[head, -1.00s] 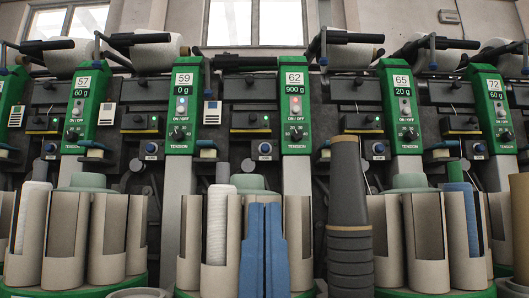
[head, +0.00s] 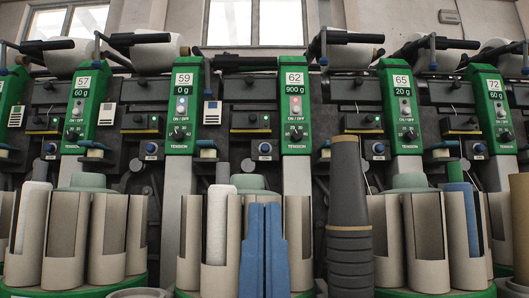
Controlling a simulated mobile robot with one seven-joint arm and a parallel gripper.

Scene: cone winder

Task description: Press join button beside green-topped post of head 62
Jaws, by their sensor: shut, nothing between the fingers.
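The green-topped post of head 62 (head: 295,78) stands right of centre, its display reading 900 g. Just left of it, at about the foot of its green part, is a round blue button (head: 265,147) on a dark housing. Nothing covers or touches that button in the head view.
A blue two-part upright shape (head: 252,255) and a dark ribbed shape (head: 348,205) rise in the foreground. Pale tube magazines fill the bottom. Similar blue buttons sit beside head 59 (head: 183,90) and head 65 (head: 402,95). Black handles (head: 245,62) project above.

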